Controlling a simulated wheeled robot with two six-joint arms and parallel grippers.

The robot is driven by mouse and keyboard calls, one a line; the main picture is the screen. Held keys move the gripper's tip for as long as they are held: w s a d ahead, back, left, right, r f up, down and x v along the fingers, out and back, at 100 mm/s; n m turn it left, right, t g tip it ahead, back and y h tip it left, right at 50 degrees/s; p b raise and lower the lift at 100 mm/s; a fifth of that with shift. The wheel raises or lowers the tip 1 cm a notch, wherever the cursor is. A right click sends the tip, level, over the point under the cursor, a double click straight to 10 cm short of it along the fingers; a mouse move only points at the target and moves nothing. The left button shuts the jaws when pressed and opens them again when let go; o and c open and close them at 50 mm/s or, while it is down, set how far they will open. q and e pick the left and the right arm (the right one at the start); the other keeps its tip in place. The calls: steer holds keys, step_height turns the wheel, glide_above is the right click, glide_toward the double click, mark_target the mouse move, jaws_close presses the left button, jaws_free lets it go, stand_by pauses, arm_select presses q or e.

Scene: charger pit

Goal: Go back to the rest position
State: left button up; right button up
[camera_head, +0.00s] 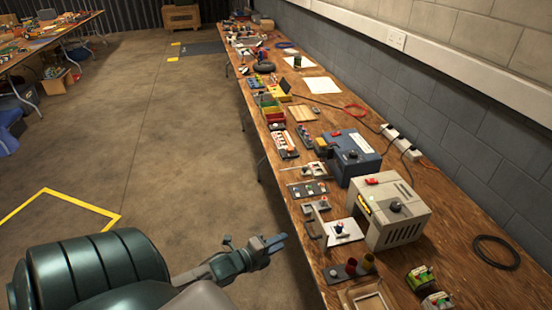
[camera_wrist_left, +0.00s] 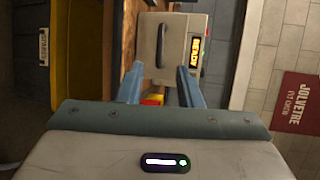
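My left gripper (camera_head: 277,243) hangs over the floor just left of the long workbench (camera_head: 440,280), apart from it. Its two blue-grey fingers also show in the left wrist view (camera_wrist_left: 160,72), spread apart with nothing held between them. A beige charger box (camera_head: 408,218) with a red button and a black knob on top stands on the bench to the right of the gripper. A pale panel with a dark handle (camera_wrist_left: 161,46) and a lit yellow display (camera_wrist_left: 195,50) show beyond the fingers in the wrist view. My right gripper is not in view.
A blue-grey box (camera_head: 352,157) stands behind the beige one. A black cable coil (camera_head: 496,252) and green-topped blocks (camera_head: 420,276) lie on the near bench. The concrete floor (camera_head: 180,140) left of the bench is open, with yellow tape (camera_head: 75,200).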

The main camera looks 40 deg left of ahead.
arm_select(q)
steer(key=shift+s, duration=0.25)
stand_by(0.5)
steer(key=s+a+f+n+g+y, duration=0.15)
steer(key=s+f+n+g, duration=0.4)
steer(key=f, duration=0.95)
steer(key=s+a+f+n+g+y, duration=0.15)
steer(key=s+f+n, duration=0.6)
steer(key=f, duration=0.75)
steer(key=s+d+f+n+g, duration=0.2)
steer(key=s+d+f, duration=0.2)
steer(key=s, duration=0.4)
steer(key=s+d+f+n+g, duration=0.2)
steer(key=s+d+f, duration=0.2)
steer(key=s+f, duration=0.2)
steer(key=s+d+f+n+g, duration=0.3)
steer(key=s+d+f, duration=0.1)
steer(key=s, duration=0.6)
steer(key=shift+s+d+f+b, duration=0.25)
steer(key=shift+f+b, duration=0.15)
steer(key=shift+f, duration=0.35)
